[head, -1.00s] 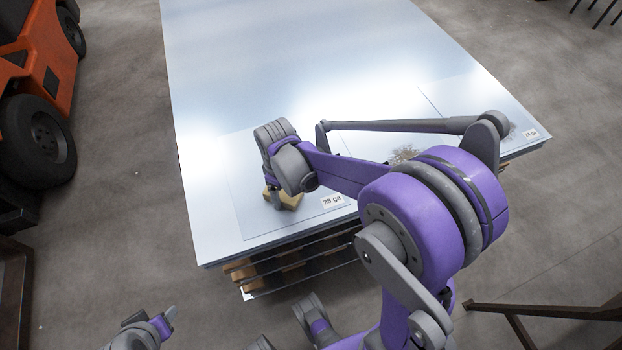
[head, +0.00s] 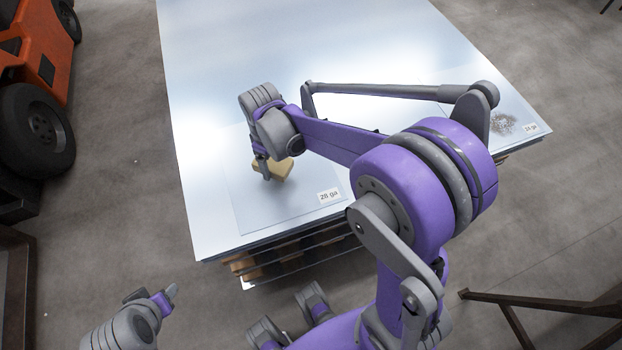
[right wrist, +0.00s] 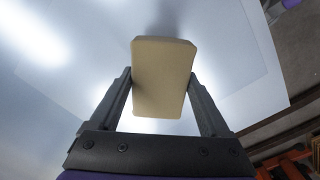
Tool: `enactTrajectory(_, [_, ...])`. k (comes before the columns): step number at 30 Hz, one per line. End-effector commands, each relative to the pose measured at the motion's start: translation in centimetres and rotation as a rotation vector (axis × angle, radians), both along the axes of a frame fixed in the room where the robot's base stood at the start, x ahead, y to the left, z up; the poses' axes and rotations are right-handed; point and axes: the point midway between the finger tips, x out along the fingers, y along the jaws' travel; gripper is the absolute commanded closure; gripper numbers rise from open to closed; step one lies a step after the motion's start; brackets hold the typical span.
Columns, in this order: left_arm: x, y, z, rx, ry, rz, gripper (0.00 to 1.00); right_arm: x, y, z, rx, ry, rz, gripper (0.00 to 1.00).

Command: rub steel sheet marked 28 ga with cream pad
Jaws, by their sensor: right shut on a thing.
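The near-left steel sheet (head: 250,205) lies flat on the big metal stack. Its label (head: 329,196) is small; it reads 28 ga or 26 ga, I cannot tell which. The cream pad (head: 285,168) is in my right gripper (head: 268,168), over this sheet, behind and left of the label. In the right wrist view the pad (right wrist: 162,78) sits between both fingers of the right gripper (right wrist: 162,90). Whether the pad touches the sheet is unclear. My left gripper (head: 155,297) is low at the left, away from the stack; its finger gap is unclear.
Another labelled sheet (head: 522,110) with a brown smudge lies at the right of the stack, partly hidden by my right arm. An orange vehicle (head: 38,60) stands at the left. A brown metal frame (head: 540,308) is at the lower right.

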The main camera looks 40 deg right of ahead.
Motion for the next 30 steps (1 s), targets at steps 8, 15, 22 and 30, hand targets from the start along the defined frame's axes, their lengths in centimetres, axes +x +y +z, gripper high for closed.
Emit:
enactTrajectory(8, [0.5,0.0,2.1,0.0,-0.009,0.0,0.5,0.7,0.4,2.9,0.0,-0.001,-0.001,0.72])
enactTrajectory(15, [0.7,0.0,3.0,0.0,-0.013,0.0,0.5,1.0,0.6,4.1,0.0,-0.001,-0.003,0.72])
enactTrajectory(22, [0.6,0.0,2.9,0.0,-0.012,0.0,0.5,0.9,0.6,4.0,0.0,0.0,-0.003,0.72])
enactTrajectory(30, [0.6,0.0,2.9,0.0,-0.012,0.0,0.5,1.0,0.6,4.0,0.0,0.0,-0.004,0.72])
